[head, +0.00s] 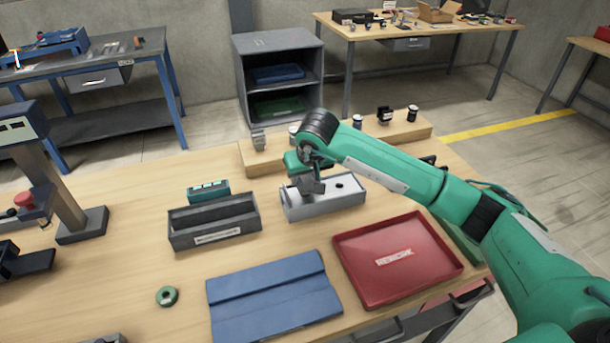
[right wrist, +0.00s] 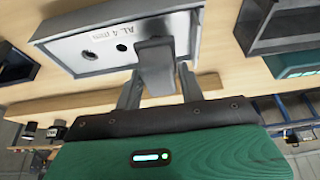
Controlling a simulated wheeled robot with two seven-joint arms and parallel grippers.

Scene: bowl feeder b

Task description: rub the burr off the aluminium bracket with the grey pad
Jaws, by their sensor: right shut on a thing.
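In the right wrist view the bracket (right wrist: 75,48) carries an "AL 4 mm" label. My right gripper (head: 306,172) points down over the left part of the bracket. It is shut on a grey block, which looks like the grey pad (right wrist: 155,62); it also shows in the head view (head: 312,187). The pad overlaps the bracket's near edge in the wrist view; I cannot tell whether they touch. I cannot make out the burr. My left gripper is not in view.
A red REWORK tray (head: 398,265) lies right of the bracket, a dark grey open bin (head: 214,222) left of it. A blue folded mat (head: 272,298) lies in front. A wooden ledge (head: 405,132) with small parts stands behind. The bench's left middle is mostly clear.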

